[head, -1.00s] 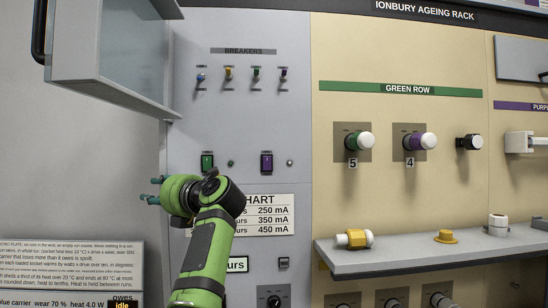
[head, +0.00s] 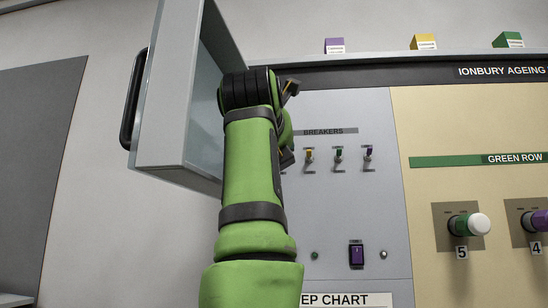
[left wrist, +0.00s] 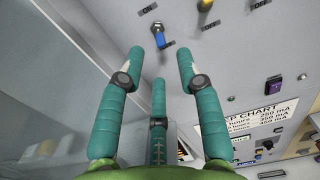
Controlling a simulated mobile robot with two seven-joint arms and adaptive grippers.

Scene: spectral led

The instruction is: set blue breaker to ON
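The blue breaker (left wrist: 159,38) is a small blue-tipped lever on the grey panel (head: 370,220). In the left wrist view an ON label is above it and an OFF label is beside its tip; the lever seems to lean toward OFF. In the head view my arm hides it. My left gripper (left wrist: 160,68) is open and empty, its teal fingers spread, with the breaker ahead between the fingertips and apparently apart from them. In the head view my left gripper (head: 290,120) is mostly hidden behind its wrist. My right gripper is not in view.
A grey-framed glass door (head: 175,100) stands open just left of my left arm. Yellow (head: 309,155), green (head: 339,154) and purple (head: 369,152) breakers sit to the right. A purple rocker switch (head: 356,255) is below. Rack knobs (head: 468,225) are farther right.

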